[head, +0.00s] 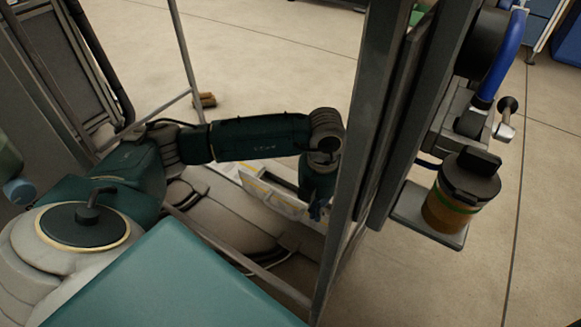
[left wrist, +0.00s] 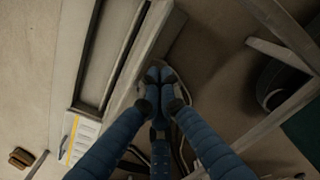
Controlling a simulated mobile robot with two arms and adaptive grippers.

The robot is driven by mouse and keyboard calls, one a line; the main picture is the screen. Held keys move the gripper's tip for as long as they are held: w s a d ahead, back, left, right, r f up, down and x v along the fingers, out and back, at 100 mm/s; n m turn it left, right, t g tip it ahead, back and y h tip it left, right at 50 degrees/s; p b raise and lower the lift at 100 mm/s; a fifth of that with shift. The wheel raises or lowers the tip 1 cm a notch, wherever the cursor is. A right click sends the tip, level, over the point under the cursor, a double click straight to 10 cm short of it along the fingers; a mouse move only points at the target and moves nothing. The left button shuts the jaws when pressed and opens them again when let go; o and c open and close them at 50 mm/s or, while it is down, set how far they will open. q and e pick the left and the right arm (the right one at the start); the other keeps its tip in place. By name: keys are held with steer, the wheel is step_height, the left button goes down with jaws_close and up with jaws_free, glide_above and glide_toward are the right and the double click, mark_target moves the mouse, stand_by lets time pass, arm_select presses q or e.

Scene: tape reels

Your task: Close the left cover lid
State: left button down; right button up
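My left arm reaches in from the left. Its gripper (head: 318,212) points down behind the grey upright frame post, which partly hides it. In the left wrist view the blue fingers of the gripper (left wrist: 160,84) have their tips close together, and I cannot tell whether they touch or hold anything. Beside them runs a long pale housing (left wrist: 67,62) with a dark slot, perhaps the cover; it also shows in the head view (head: 285,203). I cannot make out the left lid itself for sure or its angle. My right gripper is not in view.
Tall grey posts (head: 349,170) stand just right of my left gripper. Right of them is a shelf (head: 410,207) bearing a dark-lidded amber jar (head: 450,207). A small brown block (head: 204,100) lies on the floor. Open floor lies behind and to the right.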

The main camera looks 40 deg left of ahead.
arm_select(q)
steer(key=shift+f, duration=0.1)
stand_by(0.5)
step_height(320, 180, down, 6)
steer(key=b, duration=0.4)
steer(key=shift+w, duration=0.2)
stand_by(0.3)
steer(key=shift+f, duration=0.1)
